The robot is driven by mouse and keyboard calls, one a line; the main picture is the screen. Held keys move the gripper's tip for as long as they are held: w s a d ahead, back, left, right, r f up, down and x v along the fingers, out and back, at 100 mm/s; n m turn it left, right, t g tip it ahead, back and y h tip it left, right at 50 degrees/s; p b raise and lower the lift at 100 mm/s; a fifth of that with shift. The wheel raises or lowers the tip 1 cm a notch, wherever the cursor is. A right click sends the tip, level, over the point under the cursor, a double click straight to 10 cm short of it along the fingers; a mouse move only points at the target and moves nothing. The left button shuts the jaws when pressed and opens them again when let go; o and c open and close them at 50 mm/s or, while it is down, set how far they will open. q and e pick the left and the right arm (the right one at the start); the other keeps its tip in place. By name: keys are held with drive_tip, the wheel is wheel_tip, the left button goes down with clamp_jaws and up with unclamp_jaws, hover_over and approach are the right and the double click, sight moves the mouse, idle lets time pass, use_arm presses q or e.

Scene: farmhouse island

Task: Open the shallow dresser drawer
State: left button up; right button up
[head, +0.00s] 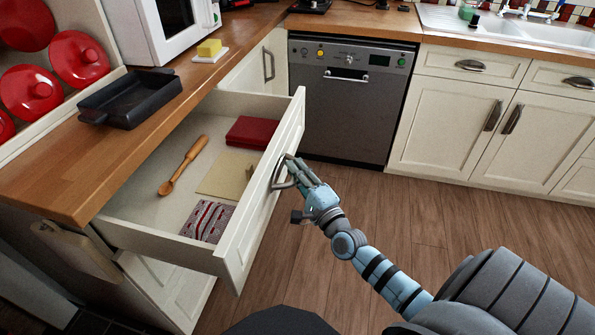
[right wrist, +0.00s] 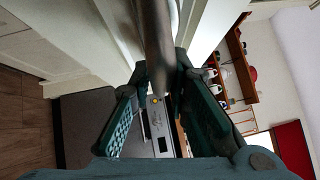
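The shallow drawer (head: 236,243) is pulled well out from under the wooden counter at the left. Inside lie a wooden spoon (head: 184,166), a red flat box or book (head: 252,132), a beige flat piece (head: 225,174) and a red-and-grey patterned cloth (head: 208,221). My right gripper (head: 294,176) is at the metal drawer handle (head: 278,174) on the drawer's front. In the right wrist view the handle bar (right wrist: 156,45) runs between the two fingertips, which close on it from both sides. My left gripper is out of view.
A black pan (head: 130,97), a butter dish (head: 209,50) and a white microwave (head: 165,30) stand on the counter (head: 60,185). A dishwasher (head: 345,100) and white cabinets (head: 455,125) line the back. Wooden floor (head: 400,215) is clear right of the drawer.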

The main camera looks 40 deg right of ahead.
drive_tip(key=o, duration=0.4)
drive_tip(key=shift+c, duration=0.2)
drive_tip(key=s+a+f, duration=0.1)
drive_tip(key=s, duration=1)
drive_tip(key=shift+s+f, duration=0.35)
drive_tip(key=shift+s, duration=0.05)
drive_tip(key=shift+a, duration=0.1)
